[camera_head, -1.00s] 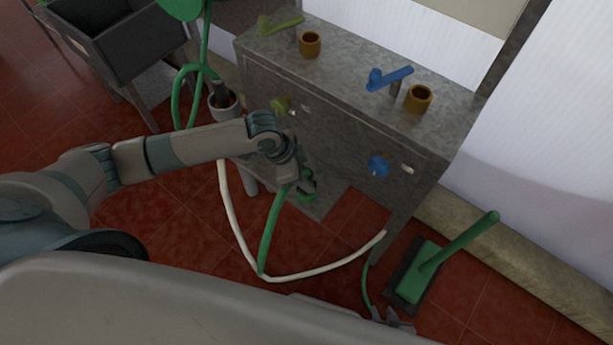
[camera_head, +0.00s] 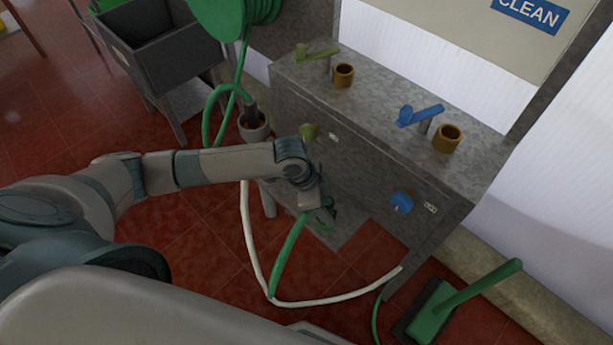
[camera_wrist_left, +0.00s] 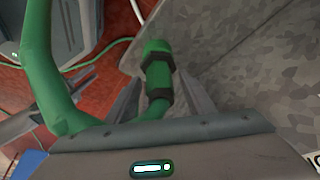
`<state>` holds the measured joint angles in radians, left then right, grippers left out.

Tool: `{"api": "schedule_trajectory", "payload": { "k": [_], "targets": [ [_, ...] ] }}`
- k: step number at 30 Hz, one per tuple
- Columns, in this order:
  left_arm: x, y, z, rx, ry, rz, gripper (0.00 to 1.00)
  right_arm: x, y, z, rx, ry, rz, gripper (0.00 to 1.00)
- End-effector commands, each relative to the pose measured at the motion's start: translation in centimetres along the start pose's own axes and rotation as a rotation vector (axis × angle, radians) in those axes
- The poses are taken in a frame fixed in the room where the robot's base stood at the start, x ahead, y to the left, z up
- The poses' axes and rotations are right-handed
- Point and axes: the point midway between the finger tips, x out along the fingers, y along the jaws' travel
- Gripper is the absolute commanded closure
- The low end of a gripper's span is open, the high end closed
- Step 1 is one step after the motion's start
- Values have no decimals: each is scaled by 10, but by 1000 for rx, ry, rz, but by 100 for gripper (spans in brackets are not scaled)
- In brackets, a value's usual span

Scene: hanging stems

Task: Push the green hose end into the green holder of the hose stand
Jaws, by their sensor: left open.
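The green hose (camera_head: 287,257) rises from near the floor to my left gripper (camera_head: 318,205), low in front of the metal stand (camera_head: 360,135). In the left wrist view the hose (camera_wrist_left: 38,60) bends round, and its green end (camera_wrist_left: 158,62), with dark bands, stands between the spread fingers of my left gripper (camera_wrist_left: 160,100). The fingers are open, and I cannot tell whether either one touches the hose. I cannot make out a green holder for certain. The stand carries a green valve handle (camera_head: 318,52) and a blue one (camera_head: 420,115). My right gripper is not seen.
Brown cups (camera_head: 343,75) (camera_head: 447,138) sit on the stand top. A grey cup (camera_head: 253,130) with another green hose end in it stands left of the stand. A white hose (camera_head: 248,235) curves below. Red floor is open at left.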

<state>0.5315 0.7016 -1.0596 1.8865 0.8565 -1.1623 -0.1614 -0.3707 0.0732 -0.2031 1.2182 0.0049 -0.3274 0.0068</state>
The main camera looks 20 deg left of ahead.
Motion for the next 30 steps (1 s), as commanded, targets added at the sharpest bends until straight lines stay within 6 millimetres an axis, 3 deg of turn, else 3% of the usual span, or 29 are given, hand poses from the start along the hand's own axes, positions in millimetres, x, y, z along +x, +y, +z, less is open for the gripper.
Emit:
{"api": "schedule_trajectory", "payload": {
  "k": [1,21,30],
  "targets": [
    [0,0,0,0,0,0,51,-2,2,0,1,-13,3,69],
    [-135,-1,0,2,0,-3,51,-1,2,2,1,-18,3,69],
    [-170,0,0,0,1,-1,51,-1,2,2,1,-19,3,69]
  ]
}}
